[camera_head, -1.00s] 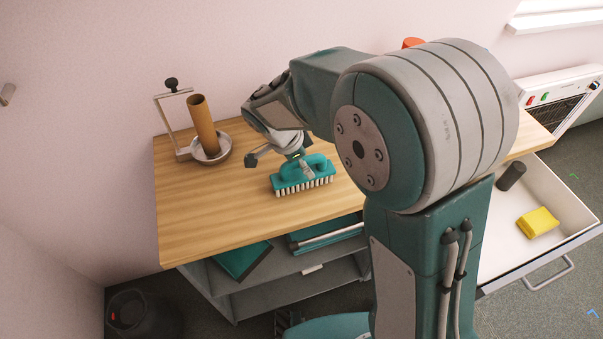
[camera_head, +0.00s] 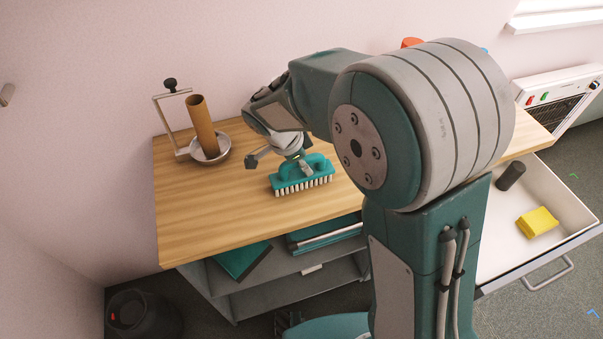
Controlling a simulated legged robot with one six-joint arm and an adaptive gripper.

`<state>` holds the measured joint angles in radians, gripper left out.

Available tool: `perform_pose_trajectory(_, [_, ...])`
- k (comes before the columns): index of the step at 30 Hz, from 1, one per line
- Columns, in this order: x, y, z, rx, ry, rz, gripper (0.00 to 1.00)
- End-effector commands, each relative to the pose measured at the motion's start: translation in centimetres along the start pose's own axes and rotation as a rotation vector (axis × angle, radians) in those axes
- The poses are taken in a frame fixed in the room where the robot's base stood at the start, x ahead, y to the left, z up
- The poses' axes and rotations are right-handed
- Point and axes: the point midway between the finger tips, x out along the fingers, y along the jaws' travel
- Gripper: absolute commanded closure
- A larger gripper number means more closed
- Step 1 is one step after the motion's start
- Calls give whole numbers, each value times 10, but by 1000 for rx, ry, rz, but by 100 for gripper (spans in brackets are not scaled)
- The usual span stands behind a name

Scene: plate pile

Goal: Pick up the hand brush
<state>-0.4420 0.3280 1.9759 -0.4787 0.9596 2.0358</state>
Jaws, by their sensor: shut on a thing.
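The hand brush (camera_head: 289,183) is teal with pale bristles along its lower edge. It is at the middle of the wooden tabletop (camera_head: 205,218), bristles down. I cannot tell whether the bristles touch the wood. My gripper (camera_head: 298,168) is above the brush and shut on its handle. One finger shows at the handle and a grey linkage sticks out to the left. My arm hides part of the tabletop on the right.
A paper roll holder (camera_head: 202,127) with a brown tube stands at the back left of the tabletop. On the right, an open drawer (camera_head: 492,262) holds a yellow sponge (camera_head: 537,222) and a dark cylinder (camera_head: 511,176). A black bin (camera_head: 146,314) stands on the floor. The tabletop's front left is clear.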

Motion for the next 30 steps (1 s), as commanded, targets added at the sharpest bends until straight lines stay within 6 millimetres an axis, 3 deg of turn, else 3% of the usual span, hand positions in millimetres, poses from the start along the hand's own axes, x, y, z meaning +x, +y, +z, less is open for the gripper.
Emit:
perform_pose_trajectory(10, [-5,0,-3,1,0,1,100])
perform_pose_trajectory(17, [-36,1,-16,3,-1,-2,100])
perform_pose_trajectory(30, [-82,55,-65,4,0,0,100])
